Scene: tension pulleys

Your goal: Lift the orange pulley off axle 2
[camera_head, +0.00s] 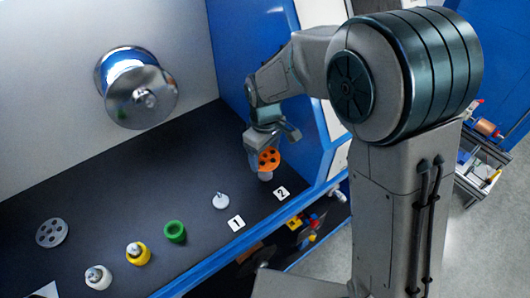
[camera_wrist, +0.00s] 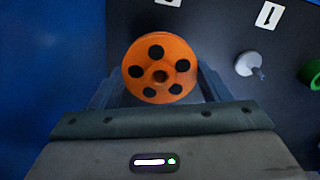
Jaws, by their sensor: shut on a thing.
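The orange pulley (camera_head: 268,160), a disc with several dark round holes, is held at the tip of my gripper (camera_head: 259,146). In the wrist view the pulley (camera_wrist: 146,53) sits between the two fingers of my gripper (camera_wrist: 163,80), which are shut on its sides. The pale base of axle 2 (camera_head: 265,177) shows just below the pulley, near the label 2 (camera_head: 282,193). In the wrist view the pulley hides axle 2. I cannot tell whether the pulley's centre is still around the pin.
Axle 1 (camera_head: 221,201) is bare. A green pulley (camera_head: 175,232), a yellow part (camera_head: 138,254), a white part (camera_head: 98,277) and a grey holed disc (camera_head: 51,232) stand leftward on the black panel. A large metal spool (camera_head: 137,86) juts out above. A blue wall (camera_head: 247,60) is close to my gripper.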

